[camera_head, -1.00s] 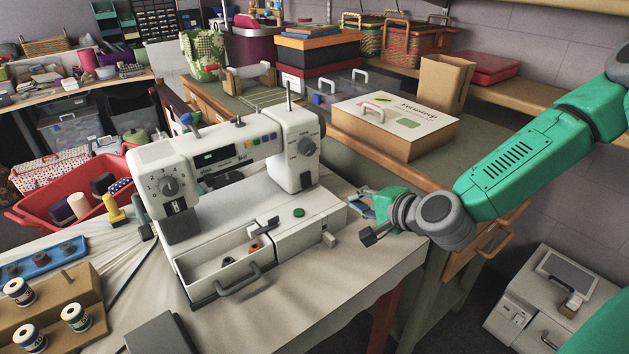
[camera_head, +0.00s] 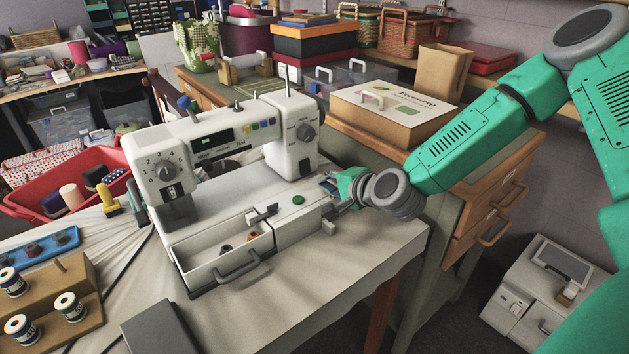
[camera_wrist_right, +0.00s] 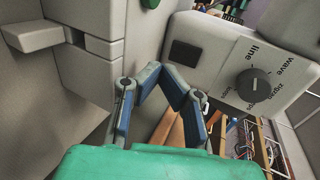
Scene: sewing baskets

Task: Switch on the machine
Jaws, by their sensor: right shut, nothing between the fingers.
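The white sewing machine (camera_head: 225,195) stands on the cloth-covered table, with its knobs facing me. My right gripper (camera_head: 334,187) is shut and empty, close to the right side of the machine. In the right wrist view my gripper (camera_wrist_right: 161,76) is in front of the machine's side (camera_wrist_right: 215,60), which bears a dark square part (camera_wrist_right: 185,52) and a dial (camera_wrist_right: 253,87) lettered "line" and "wave". Whether the fingertips touch the machine, I cannot tell. A green button (camera_head: 298,199) sits on the machine's base. A pale block (camera_wrist_right: 35,33) juts from the base.
An open drawer (camera_head: 225,268) with bobbins is at the machine's front. A grey box (camera_head: 160,328) and a thread stand (camera_head: 70,330) are on the table's front left. A lidded box (camera_head: 395,108) is behind my right arm. Table at front right is clear.

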